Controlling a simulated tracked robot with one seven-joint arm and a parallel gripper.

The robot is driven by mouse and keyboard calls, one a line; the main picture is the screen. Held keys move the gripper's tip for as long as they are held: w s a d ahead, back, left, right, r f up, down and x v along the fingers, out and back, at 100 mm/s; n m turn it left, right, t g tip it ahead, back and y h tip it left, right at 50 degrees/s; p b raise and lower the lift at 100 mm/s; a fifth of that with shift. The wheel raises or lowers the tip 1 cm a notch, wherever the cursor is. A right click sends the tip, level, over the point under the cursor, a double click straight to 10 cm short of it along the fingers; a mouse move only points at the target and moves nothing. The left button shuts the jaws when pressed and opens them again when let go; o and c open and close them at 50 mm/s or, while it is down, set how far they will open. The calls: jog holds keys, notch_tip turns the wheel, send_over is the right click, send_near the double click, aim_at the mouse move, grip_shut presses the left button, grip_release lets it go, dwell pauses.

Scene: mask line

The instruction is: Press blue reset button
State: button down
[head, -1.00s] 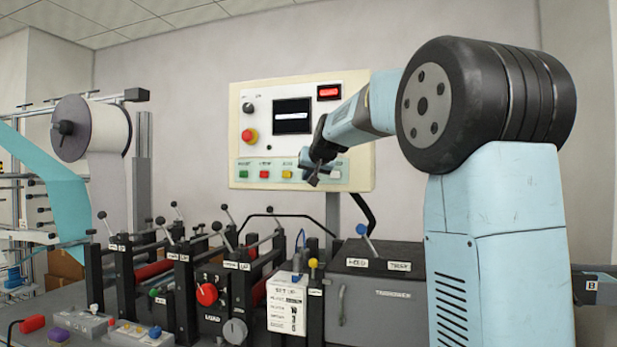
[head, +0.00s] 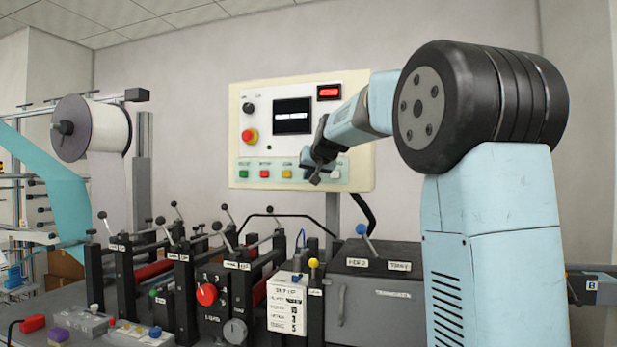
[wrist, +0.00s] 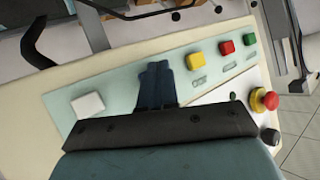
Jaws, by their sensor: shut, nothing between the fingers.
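The control panel (head: 355,120) on the wall side carries a row of buttons: green (head: 243,174), red (head: 265,174), yellow (head: 287,174) and white (head: 336,174). No blue button can be seen; the spot between yellow and white is covered by my gripper (head: 316,178). In the wrist view my gripper (wrist: 157,70) is shut and empty, its dark fingers over the row between the white button (wrist: 88,105) and the yellow button (wrist: 195,61). I cannot tell whether the fingertips touch the panel.
A red emergency knob (head: 250,136) and a dark screen (head: 293,116) sit above the button row. Below stands the machine with levers, a red dial (head: 206,294) and a grey box (head: 375,300). The wall around the panel is bare.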

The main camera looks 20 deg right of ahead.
jog(key=shift+w+d, duration=0.25)
jog(key=shift+w, duration=0.15)
dwell(0.6)
jog(key=shift+s+a, duration=0.1)
jog(key=shift+s, duration=0.1)
jog(key=shift+s+a, duration=0.4)
jog(key=shift+s, duration=0.2)
jog(key=shift+s+a, duration=0.7)
jog(key=shift+s, duration=0.35)
jog(key=shift+s+a, duration=0.7)
jog(key=shift+s, duration=0.3)
jog(key=shift+s, duration=0.1)
jog(key=s+f+g, duration=0.2)
jog(key=s+f, duration=0.6)
jog(key=s, duration=0.5)
jog(key=s+f+n+g, duration=0.1)
jog(key=s+f+g, duration=0.1)
jog(key=s+f, duration=0.7)
jog(key=s+f+g, duration=0.2)
jog(key=s+f, duration=0.6)
jog(key=s, duration=1)
jog(key=shift+s+f+n+g+h, duration=0.25)
jog(key=shift+f+n+g+h, duration=0.05)
jog(key=shift+n+g+h, duration=0.1)
